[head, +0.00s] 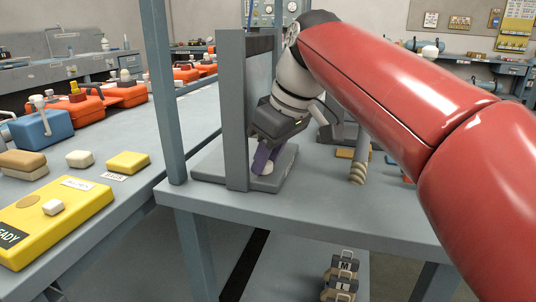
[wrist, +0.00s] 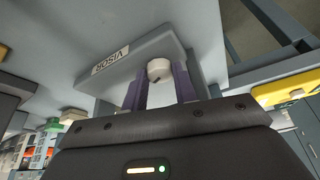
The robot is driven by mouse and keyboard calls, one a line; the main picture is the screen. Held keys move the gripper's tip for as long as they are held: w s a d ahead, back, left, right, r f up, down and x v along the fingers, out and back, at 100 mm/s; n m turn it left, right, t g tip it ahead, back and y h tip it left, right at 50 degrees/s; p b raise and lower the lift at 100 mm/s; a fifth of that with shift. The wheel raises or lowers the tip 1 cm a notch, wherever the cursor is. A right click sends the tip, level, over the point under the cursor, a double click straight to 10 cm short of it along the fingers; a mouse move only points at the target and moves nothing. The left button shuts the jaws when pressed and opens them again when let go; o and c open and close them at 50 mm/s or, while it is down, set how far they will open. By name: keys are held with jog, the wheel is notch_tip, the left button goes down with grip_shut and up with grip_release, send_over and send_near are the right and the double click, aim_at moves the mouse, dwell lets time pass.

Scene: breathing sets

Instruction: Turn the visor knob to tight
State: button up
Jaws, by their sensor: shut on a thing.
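The visor knob (wrist: 158,69) is a small pale round knob with a short dark mark. It sits at the edge of a grey plate with a VISOR label (wrist: 111,61), which appears upside down in the wrist view. My gripper (wrist: 159,82) has its two purple fingers on either side of the knob and is shut on it. In the head view my gripper (head: 263,158) points down beside the grey upright (head: 235,110) of the visor stand, above its base (head: 212,171). The tight marking cannot be made out in either view.
The stand is on a grey table (head: 330,205), with a blue-grey post (head: 160,90) at its left. The left bench holds a yellow case (head: 60,220) and a blue box (head: 42,130). The table's front is clear.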

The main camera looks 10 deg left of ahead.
jog(key=o, duration=1)
jog(key=shift+f, duration=0.1)
